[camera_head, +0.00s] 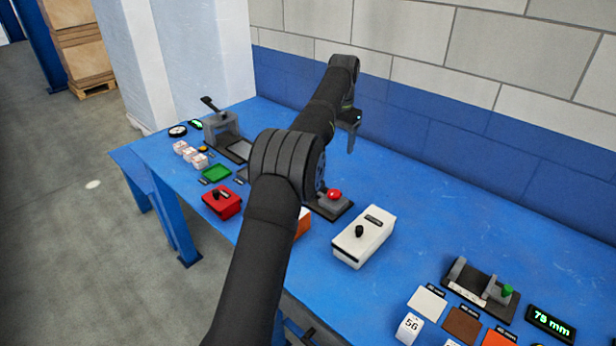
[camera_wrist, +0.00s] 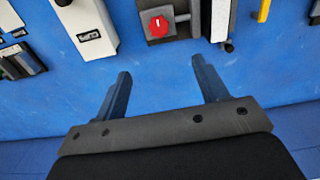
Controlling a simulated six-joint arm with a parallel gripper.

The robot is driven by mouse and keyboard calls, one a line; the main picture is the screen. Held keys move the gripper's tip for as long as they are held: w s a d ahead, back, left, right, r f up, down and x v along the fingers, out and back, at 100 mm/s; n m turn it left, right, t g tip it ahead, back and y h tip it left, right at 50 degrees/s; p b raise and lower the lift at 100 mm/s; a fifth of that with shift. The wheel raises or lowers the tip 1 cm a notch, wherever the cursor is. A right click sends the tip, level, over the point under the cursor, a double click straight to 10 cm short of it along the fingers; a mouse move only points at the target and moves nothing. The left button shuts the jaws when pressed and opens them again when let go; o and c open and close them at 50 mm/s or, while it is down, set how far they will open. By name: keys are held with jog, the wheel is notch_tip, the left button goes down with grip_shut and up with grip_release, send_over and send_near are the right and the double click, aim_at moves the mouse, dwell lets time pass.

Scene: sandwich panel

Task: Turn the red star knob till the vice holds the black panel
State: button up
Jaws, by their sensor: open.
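The red star knob (camera_head: 334,195) sits on a grey vice on a dark base plate (camera_head: 341,211), partly hidden behind my arm in the head view. In the wrist view the red knob (camera_wrist: 159,26) faces the camera on the vice's grey block (camera_wrist: 183,32), near the top edge. My gripper (camera_wrist: 161,68) is open and empty, its fingers apart and pointing toward the knob without touching it. In the head view my gripper (camera_head: 350,142) hangs above the table, behind the vice. I cannot make out the black panel for certain; the vice is cut off in the wrist view.
A white box (camera_head: 365,238) with a black knob stands right of the vice. A red box (camera_head: 222,203) and a lever device (camera_head: 220,130) are at left. A green-knobbed fixture (camera_head: 481,287) and a display reading 75 mm (camera_head: 551,324) are at right. The table near the wall is clear.

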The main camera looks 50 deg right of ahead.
jog(key=s+n, duration=0.1)
jog(key=n, duration=0.2)
jog(key=n+t+h, duration=0.2)
jog(key=n+t, duration=0.2)
jog(key=n, duration=0.6)
send_near(335, 193)
jog(key=x, duration=0.8)
jog(key=shift+f, duration=0.1)
jog(key=c, duration=1)
